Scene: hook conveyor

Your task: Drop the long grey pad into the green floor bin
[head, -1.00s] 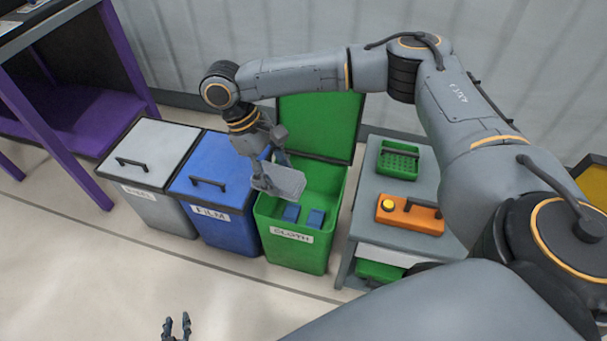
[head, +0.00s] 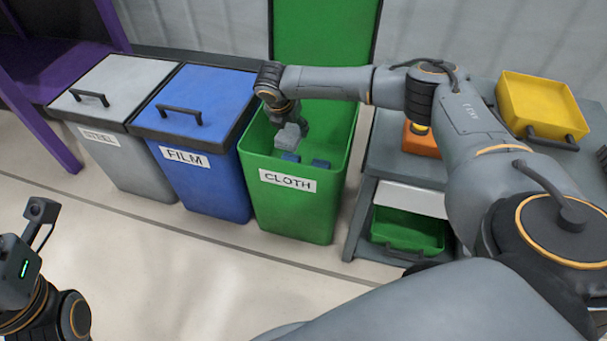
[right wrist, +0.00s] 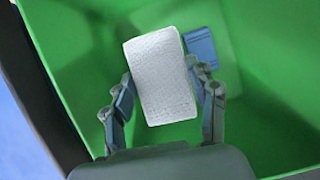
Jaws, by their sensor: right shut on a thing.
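The long grey pad (head: 288,137) is held by my right gripper (head: 292,126) inside the mouth of the green floor bin (head: 291,205), labelled CLOTH, whose lid stands open behind it. In the right wrist view the pad (right wrist: 160,75) lies between the two fingers of my right gripper (right wrist: 165,105), with green bin walls (right wrist: 265,120) around it. The gripper is shut on the pad. My left arm shows at the lower left of the head view; its fingertips are not seen there.
Blue pieces (head: 320,163) lie inside the green bin. A blue FILM bin (head: 208,185) and a grey bin (head: 130,165), both lidded, stand to its left. A grey bench at the right holds a yellow tray (head: 542,105), an orange box (head: 420,140) and a lower green tray (head: 408,230).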

